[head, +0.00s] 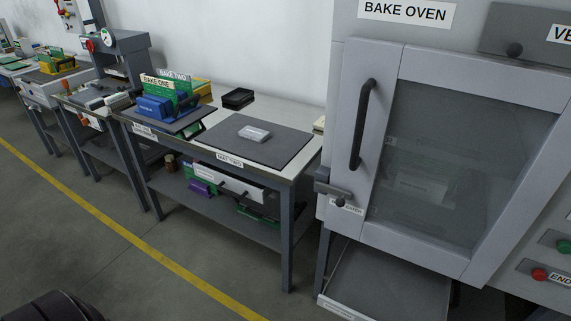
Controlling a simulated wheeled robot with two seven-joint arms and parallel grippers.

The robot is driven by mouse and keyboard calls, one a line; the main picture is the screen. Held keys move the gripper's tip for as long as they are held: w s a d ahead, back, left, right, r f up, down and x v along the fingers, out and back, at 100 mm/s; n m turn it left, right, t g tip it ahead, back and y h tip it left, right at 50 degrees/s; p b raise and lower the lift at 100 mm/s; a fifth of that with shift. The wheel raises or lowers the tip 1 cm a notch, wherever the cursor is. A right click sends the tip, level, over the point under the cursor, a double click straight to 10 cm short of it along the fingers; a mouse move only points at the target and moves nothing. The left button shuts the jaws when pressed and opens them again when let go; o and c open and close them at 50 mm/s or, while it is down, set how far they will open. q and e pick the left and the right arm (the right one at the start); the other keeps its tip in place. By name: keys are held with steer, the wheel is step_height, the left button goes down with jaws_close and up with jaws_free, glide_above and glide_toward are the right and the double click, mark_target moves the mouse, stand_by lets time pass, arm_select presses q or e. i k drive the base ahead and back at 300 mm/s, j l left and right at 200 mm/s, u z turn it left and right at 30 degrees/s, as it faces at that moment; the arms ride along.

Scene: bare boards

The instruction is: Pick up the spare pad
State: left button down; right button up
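No thing in view carries a readable label naming it the spare pad, so I cannot tell which one it is. A small pale grey block (254,133) lies on the dark mat (277,146) on the bench, behind the label MAT TWO. A black flat item (238,98) sits at the back of the same bench, near the wall. Neither of my grippers shows in the head view.
The bake oven (345,190) stands at the right with its door shut. A blue holder (155,107) with green boards stands at the bench's left end. A drawer (229,185) hangs under the bench top. Open floor (110,260) lies in front, with a yellow line.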

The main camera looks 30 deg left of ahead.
mark_target(257, 134)
steer(key=i+j, duration=0.1)
steer(key=j, duration=0.35)
steer(key=i+j, duration=0.15)
steer(key=j, duration=0.3)
steer(key=i+j, duration=0.1)
steer(key=j, duration=0.4)
steer(key=i+j, duration=0.1)
steer(key=j, duration=0.35)
